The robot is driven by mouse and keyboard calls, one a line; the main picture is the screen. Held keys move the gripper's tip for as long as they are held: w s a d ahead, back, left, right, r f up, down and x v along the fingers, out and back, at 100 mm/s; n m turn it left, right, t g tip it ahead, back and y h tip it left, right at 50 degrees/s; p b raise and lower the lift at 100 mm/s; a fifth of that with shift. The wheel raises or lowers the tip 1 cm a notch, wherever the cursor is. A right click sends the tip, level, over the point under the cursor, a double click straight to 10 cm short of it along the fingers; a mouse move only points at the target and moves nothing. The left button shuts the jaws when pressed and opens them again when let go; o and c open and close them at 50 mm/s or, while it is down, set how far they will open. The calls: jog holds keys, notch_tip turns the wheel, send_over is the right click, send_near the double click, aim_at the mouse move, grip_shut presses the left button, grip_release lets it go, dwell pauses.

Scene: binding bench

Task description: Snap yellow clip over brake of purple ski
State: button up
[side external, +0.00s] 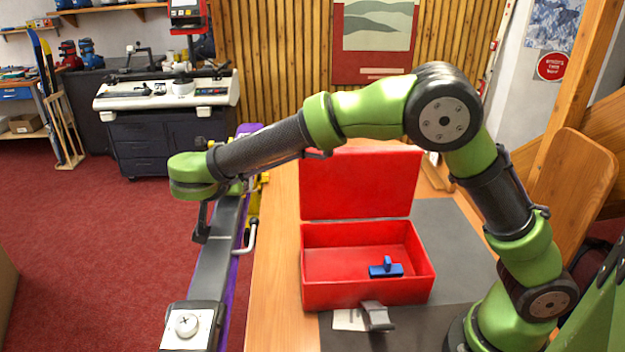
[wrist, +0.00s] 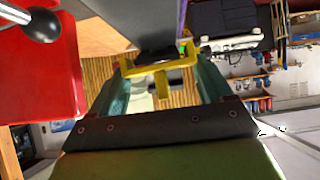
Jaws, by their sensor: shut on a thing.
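The yellow clip (wrist: 140,70) spans between the two teal fingers of my gripper (wrist: 161,78) in the wrist view, and my gripper is shut on it. The purple ski (side external: 230,290) lies lengthwise along the left side of the bench in the side external view, with a grey upper face and purple edge. In the wrist view the ski's grey surface (wrist: 145,18) is just beyond the clip; whether they touch I cannot tell. I cannot clearly make out the brake.
An open red box (side external: 365,292) with a blue-handled tool (side external: 386,268) inside stands on the wooden bench (side external: 272,290), right of the ski. A metal lever (side external: 248,238) sticks up beside the ski; a black ball knob (wrist: 41,25) shows in the wrist view. A grey piece (side external: 377,316) lies in front of the box.

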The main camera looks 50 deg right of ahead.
jog(key=shift+f, duration=1.25)
jog(key=o, duration=1.1)
jog(key=shift+r, duration=0.1)
jog(key=shift+r, duration=4.95)
